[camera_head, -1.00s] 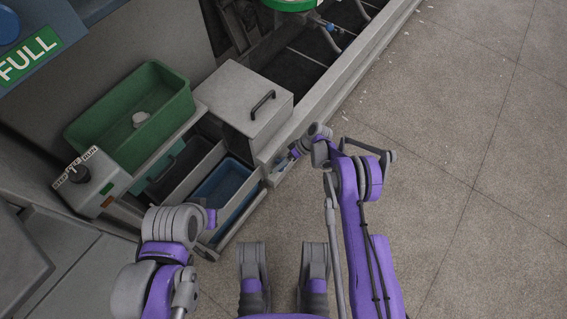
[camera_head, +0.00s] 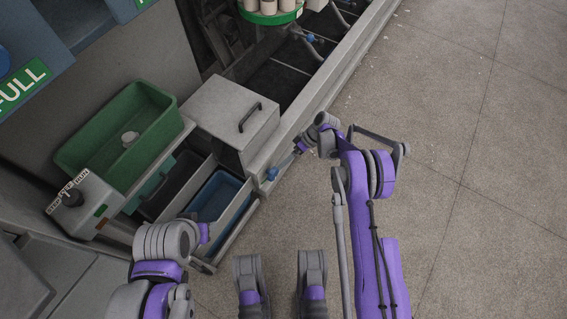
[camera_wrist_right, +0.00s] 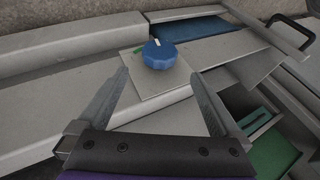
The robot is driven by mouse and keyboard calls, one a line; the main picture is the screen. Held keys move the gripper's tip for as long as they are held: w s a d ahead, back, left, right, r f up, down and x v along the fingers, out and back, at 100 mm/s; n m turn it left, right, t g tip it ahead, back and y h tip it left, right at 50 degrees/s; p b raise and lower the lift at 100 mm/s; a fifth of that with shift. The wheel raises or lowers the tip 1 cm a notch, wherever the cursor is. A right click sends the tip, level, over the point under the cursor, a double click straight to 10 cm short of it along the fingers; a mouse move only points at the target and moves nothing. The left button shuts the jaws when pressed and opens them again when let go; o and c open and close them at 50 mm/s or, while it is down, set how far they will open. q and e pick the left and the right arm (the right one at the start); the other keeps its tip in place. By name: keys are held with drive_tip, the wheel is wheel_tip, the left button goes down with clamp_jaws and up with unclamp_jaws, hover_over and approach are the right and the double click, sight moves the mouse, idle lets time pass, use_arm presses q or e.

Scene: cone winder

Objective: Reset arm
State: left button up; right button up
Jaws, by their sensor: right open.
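My right arm reaches in from the lower right of the head view, and its wrist hangs over the edge of the machine's long grey rail. My right gripper (camera_wrist_right: 158,76) is open and empty in the right wrist view. A blue round knob (camera_wrist_right: 160,54) with a white mark sits on a grey plate (camera_wrist_right: 150,84) just past and between the fingertips, apart from both fingers. A blue knob also shows beside the rail in the head view (camera_head: 272,174). My left arm is folded at the lower left; its gripper is not visible.
A green bin (camera_head: 105,155) and a control box (camera_head: 85,205) with a black selector stand at left. A grey lidded box (camera_head: 215,110) with a handle stands behind a blue tray (camera_head: 213,205). A green round carrier (camera_head: 268,15) is at the top. The floor at right is clear.

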drive_tip(key=shift+d+r, duration=0.1)
idle(0.5)
drive_tip(key=s+d+r+m+t+h, duration=0.1)
drive_tip(key=s+d+r+m+h, duration=0.2)
drive_tip(key=r, duration=0.9)
drive_tip(key=s+d+r+m+t+h, duration=0.15)
drive_tip(key=s+r, duration=0.45)
drive_tip(key=r, duration=0.6)
drive_tip(key=s+d+r+m+t+h, duration=0.1)
drive_tip(key=s+d+r+m+t, duration=0.15)
drive_tip(key=s, duration=0.85)
drive_tip(key=s+d+r+m+t+h, duration=0.1)
drive_tip(key=s+d+r+m+h, duration=0.2)
drive_tip(key=s, duration=0.8)
use_arm(q)
wheel_tip(320, 180, up, 28)
drive_tip(key=w+t+p, duration=0.1)
drive_tip(key=p, duration=2.3)
drive_tip(key=shift+f, duration=0.25)
use_arm(e)
wheel_tip(320, 180, up, 27)
drive_tip(key=d+t+y, duration=0.1)
drive_tip(key=shift+d, duration=0.3)
drive_tip(key=shift+y, duration=0.25)
